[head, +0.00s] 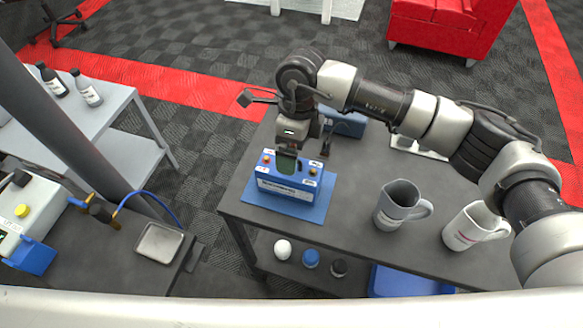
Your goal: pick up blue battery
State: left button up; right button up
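The blue battery (285,193) stands upright on a blue mat (318,212) at the left part of the dark table. It has a pale label on its front and a terminal near each end of its top. My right gripper (306,156) points down at the top of the battery. Its fingers look spread apart, one in front of the battery's top middle and the other near its back right. The near finger hides part of the top, and I cannot tell whether it touches. My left gripper is not in view.
A grey mug (400,205) and a white mug (475,226) stand to the right on the table. A blue object (345,124) lies behind the gripper. The shelf below holds several small round things and a blue bin (408,283). A metal tray (159,243) lies on the left bench.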

jog(key=f, duration=0.2)
jog(key=a+f+p, duration=0.1)
jog(key=shift+s+f, duration=0.25)
jog(key=shift+s, duration=0.1)
jog(key=shift+f, duration=0.45)
jog(key=shift+w+f, duration=0.1)
jog(key=shift+w, duration=0.05)
jog(key=c, duration=1.7)
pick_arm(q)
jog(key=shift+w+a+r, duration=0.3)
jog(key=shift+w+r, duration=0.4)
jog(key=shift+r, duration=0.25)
pick_arm(e)
jog(key=shift+c, duration=0.4)
jog(key=shift+r, duration=0.2)
